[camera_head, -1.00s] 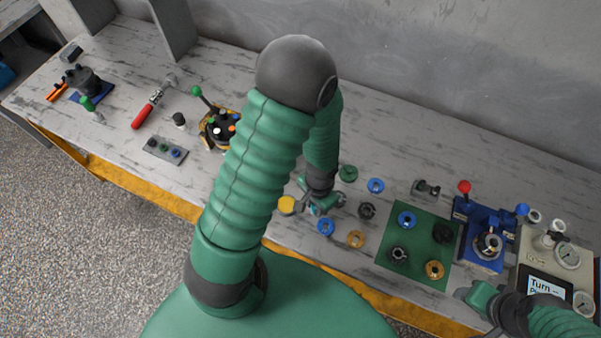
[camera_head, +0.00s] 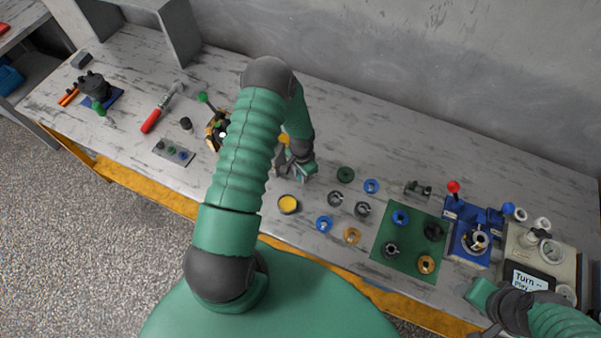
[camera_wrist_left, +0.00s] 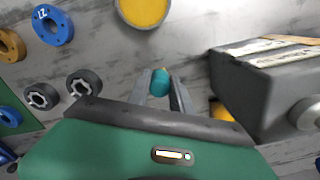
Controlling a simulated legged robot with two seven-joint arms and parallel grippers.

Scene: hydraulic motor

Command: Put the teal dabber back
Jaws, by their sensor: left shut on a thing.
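The teal dabber (camera_wrist_left: 160,82) shows in the left wrist view between my left gripper's two fingers. My left gripper (camera_wrist_left: 161,92) is shut on it. In the head view my left gripper (camera_head: 291,172) is above the bench, just behind the round pot with yellow contents (camera_head: 289,204). The dabber is too small to make out there. The pot also shows at the top of the left wrist view (camera_wrist_left: 143,8), apart from the dabber. My right gripper (camera_head: 482,312) is at the lower right edge; its finger gap is unclear.
Several loose rings lie right of the pot, including a blue one (camera_head: 324,223). A green mat (camera_head: 411,253) with parts lies further right, before a blue fixture (camera_head: 470,245). A large grey block (camera_wrist_left: 265,85) stands close to the gripper's right in the left wrist view.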

